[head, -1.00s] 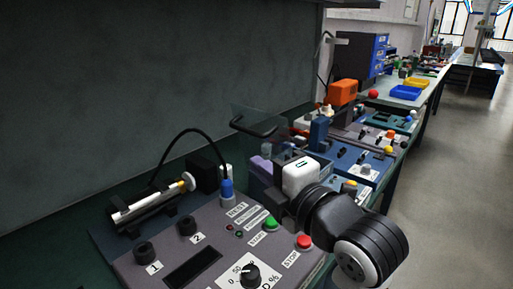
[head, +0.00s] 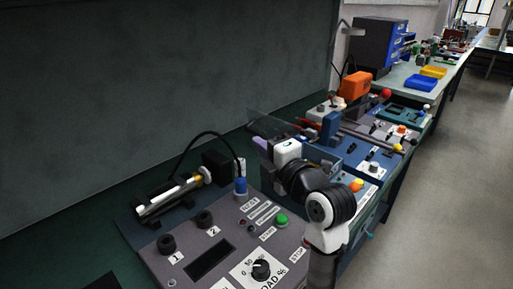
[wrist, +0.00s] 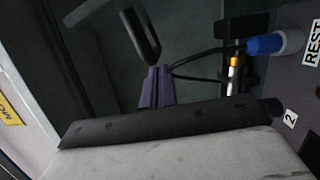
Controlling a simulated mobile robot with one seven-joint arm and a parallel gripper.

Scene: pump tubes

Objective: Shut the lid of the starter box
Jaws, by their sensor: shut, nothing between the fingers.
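The lid of the starter box is a clear, tilted panel (head: 268,123) standing raised in the head view, behind my gripper. Its black loop handle shows in the wrist view (wrist: 153,46), just beyond my fingertips. The box body is mostly hidden behind my arm and gripper. My gripper (head: 261,143) has purple fingers, which sit close together and empty in the wrist view (wrist: 156,72). The fingers look near the handle; I cannot tell whether they touch it.
A grey control panel (head: 215,235) with a knob, buttons and a blue-capped connector (head: 240,187) stands in front. Blue equipment (head: 368,153) and an orange block (head: 356,84) crowd the bench behind. The aisle at right is clear.

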